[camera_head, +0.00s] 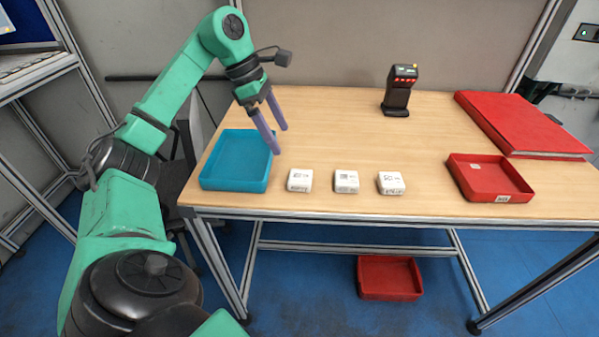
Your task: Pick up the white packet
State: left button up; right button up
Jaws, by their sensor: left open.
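Three small white packets stand in a row near the front edge of the table: a left packet (299,180), a middle packet (346,181) and a right packet (391,183). Each has dark print on it. My left gripper (281,140) is open and empty, its two purple fingers pointing down. It is above the table by the right edge of the blue tray, up and to the left of the left packet, apart from all three. My right gripper is not in view.
The blue tray (210,183) is empty at the table's left. A black scanner (397,92) stands at the back. A red tray (513,194) and a large red flat box (520,122) are on the right. A red bin (390,293) lies below the table. The table's middle is clear.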

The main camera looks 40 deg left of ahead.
pick_arm(q)
send_over(301, 176)
jog(key=s+a, duration=0.1)
jog(key=a, duration=0.1)
jog(key=f, duration=0.5)
jog(key=shift+s+a+f+b, duration=0.15)
jog(key=shift+s+f+b, duration=0.05)
jog(key=shift+f+b, duration=0.2)
jog(key=x, duration=0.5)
jog(key=shift+d, duration=0.25)
jog(key=shift+d+f, duration=0.1)
jog(key=shift+f, duration=0.1)
jog(key=shift+w+f, duration=0.1)
jog(key=shift+w, duration=0.05)
jog(key=c, duration=1.5)
jog(key=shift+c, duration=0.2)
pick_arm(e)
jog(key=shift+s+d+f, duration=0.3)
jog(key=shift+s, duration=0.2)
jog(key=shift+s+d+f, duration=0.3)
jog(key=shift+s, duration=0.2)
